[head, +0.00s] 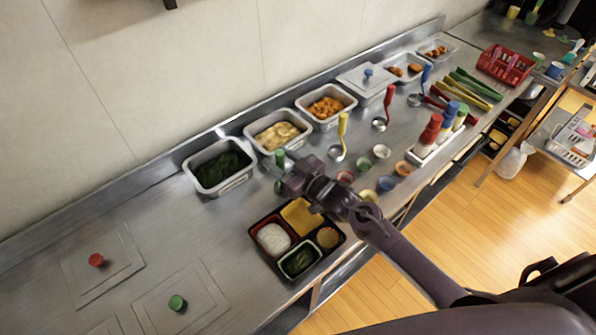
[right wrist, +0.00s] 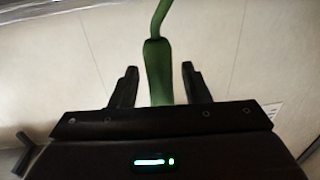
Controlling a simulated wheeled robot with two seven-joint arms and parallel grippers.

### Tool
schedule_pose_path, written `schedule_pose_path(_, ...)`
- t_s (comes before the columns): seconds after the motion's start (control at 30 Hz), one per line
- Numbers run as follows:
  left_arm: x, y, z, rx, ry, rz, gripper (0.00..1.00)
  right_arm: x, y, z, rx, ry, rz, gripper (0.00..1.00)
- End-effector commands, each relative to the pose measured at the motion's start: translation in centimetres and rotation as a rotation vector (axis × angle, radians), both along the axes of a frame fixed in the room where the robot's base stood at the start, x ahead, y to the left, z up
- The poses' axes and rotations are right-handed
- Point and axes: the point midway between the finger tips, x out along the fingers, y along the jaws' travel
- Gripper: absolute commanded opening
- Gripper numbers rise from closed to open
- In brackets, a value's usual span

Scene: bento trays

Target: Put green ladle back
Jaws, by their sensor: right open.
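The green ladle (head: 279,158) stands with its handle up beside the tray of dark greens; my right gripper hides part of it in the head view. Its green handle (right wrist: 158,70) also shows in the right wrist view. My right gripper (head: 288,183) is at the ladle, and in the right wrist view its two fingers (right wrist: 158,85) are open, one on each side of the handle with a gap at both sides. The tray of dark greens (head: 246,178) is at the left end of the tray row. My left gripper is not in view.
A bento tray (head: 254,231) with filled compartments lies in front of my right gripper. Yellow (head: 342,123), red (head: 388,94) and blue (head: 425,72) ladles stand along the tray row. Small cups (head: 382,151) and bottles (head: 430,128) are to the right. Lids (head: 110,262) lie at the left.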

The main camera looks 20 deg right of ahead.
Motion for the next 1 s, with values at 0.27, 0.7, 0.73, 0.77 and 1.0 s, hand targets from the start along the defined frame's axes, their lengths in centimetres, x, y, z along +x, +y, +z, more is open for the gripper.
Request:
schedule_pose_path(0.27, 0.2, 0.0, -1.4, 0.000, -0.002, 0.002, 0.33, -5.5, -3.0, -0.4, -0.003, 0.004, 0.001, 0.42)
schedule_pose_path(0.7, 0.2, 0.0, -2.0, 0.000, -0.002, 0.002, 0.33, -8.9, -5.0, 0.0, -0.001, 0.000, 0.001, 0.42)
schedule_pose_path(0.73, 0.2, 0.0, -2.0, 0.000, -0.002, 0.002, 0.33, -8.9, -5.0, 0.1, -0.001, 0.000, 0.001, 0.42)
schedule_pose_path(0.77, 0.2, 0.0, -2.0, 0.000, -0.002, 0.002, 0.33, -8.9, -5.0, 0.1, -0.001, 0.000, 0.001, 0.42)
schedule_pose_path(1.0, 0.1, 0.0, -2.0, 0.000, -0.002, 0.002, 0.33, -8.8, -5.0, 0.1, 0.000, 0.000, 0.001, 0.42)
